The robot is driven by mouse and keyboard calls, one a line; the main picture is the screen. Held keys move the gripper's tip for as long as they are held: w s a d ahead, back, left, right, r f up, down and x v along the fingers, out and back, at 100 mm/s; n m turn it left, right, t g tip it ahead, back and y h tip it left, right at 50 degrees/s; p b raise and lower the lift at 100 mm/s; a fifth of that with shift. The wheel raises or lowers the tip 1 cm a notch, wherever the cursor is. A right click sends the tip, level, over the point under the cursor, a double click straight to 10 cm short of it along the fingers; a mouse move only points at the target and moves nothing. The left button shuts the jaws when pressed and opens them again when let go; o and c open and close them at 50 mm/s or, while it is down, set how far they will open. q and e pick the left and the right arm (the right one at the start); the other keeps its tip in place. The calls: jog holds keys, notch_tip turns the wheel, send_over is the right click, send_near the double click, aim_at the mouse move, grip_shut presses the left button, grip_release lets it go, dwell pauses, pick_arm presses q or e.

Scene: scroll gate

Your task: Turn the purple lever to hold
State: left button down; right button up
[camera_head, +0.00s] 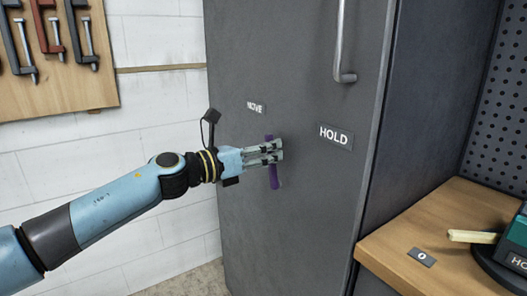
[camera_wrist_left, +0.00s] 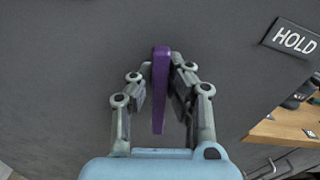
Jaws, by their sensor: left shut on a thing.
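The purple lever (camera_head: 274,176) is on the grey door (camera_head: 300,215) and stands nearly upright in the head view. It lies between the MOVE label (camera_head: 256,107) on its upper left and the HOLD label (camera_head: 336,136) on its upper right. My left gripper (camera_head: 275,152) is shut on the lever around its middle. In the left wrist view the lever (camera_wrist_left: 161,88) runs between the two fingers, and the HOLD label (camera_wrist_left: 294,39) is at the upper right. My right gripper is not in view.
A vertical metal handle (camera_head: 341,45) is on the door above the HOLD label. A wooden bench (camera_head: 395,240) stands at the right, with a dark device (camera_head: 512,250) on it. Clamps (camera_head: 52,35) hang on a wooden board at the upper left.

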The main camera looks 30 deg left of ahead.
aim_at(304, 166)
pick_arm(q)
jog(key=shift+s+d+m, duration=0.25)
jog(key=shift+d+m, duration=0.4)
jog(key=shift+m, duration=0.25)
jog(key=d+m, duration=0.2)
jog(key=shift+s+m+b, duration=0.4)
jog(key=m, duration=0.1)
jog(key=d+m+b, duration=0.1)
jog(key=shift+s+d+f+m, duration=0.25)
jog(key=shift+s+f+m, duration=0.05)
jog(key=shift+s+f, duration=0.1)
jog(key=shift+s+d+f+m+b, duration=0.15)
jog(key=shift+d+f+m+b, duration=0.25)
jog(key=shift+m, duration=0.4)
jog(key=shift+s+d+f+m+b, duration=0.15)
jog(key=shift+d+m+b, duration=0.35)
jog(key=shift+m, duration=0.3)
jog(key=c, duration=1.3)
grip_release()
